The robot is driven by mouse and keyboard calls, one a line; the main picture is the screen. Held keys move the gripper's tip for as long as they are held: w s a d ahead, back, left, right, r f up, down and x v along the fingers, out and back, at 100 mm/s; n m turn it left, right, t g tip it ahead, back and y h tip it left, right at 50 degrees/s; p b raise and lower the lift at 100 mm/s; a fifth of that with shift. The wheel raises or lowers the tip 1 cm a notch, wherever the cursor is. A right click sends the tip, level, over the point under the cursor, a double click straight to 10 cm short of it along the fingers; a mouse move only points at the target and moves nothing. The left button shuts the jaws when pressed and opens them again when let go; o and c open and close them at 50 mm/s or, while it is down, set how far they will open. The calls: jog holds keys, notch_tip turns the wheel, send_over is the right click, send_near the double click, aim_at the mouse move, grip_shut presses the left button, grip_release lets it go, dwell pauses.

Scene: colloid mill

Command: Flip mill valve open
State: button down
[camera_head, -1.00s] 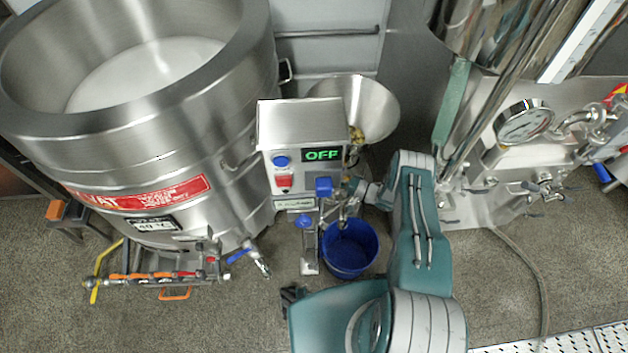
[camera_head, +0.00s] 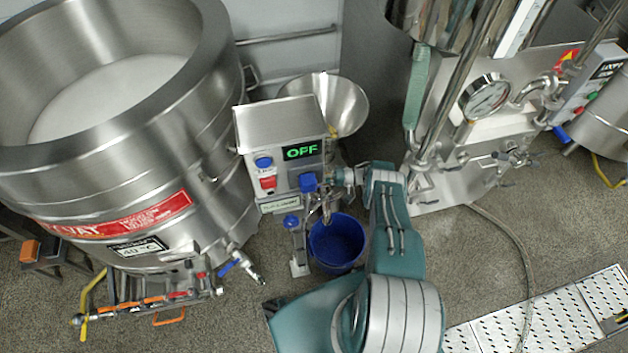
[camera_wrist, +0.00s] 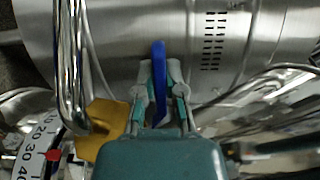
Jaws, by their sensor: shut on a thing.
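The colloid mill (camera_head: 278,130) stands in the middle of the head view, with a lit green OFF display. In the wrist view my gripper (camera_wrist: 158,88) is shut on a blue lever handle (camera_wrist: 159,60), which stands upright between the two fingers. This lever appears to be the mill valve's handle. In the head view my gripper (camera_head: 330,187) is at the mill's right front side, by the outlet pipework (camera_head: 326,206). The fingers and lever are too small and covered there to make out clearly. The valve body is hidden.
A blue bucket (camera_head: 337,246) stands on the floor below the outlet. A steel funnel (camera_head: 342,100) is behind the mill. A large vat (camera_head: 100,150) is at left, and pressure-gauge equipment (camera_head: 487,97) at right. A numbered dial (camera_wrist: 40,145) and a yellow part (camera_wrist: 103,128) are beside my gripper.

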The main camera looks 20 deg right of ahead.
jog(key=shift+s+d+f+g, duration=0.1)
jog(key=shift+s+f+g, duration=0.1)
jog(key=shift+f+g, duration=0.1)
dwell(0.5)
jog(key=c, duration=0.7)
grip_release()
jog(key=shift+w+r, duration=0.1)
jog(key=shift+d+r, duration=0.1)
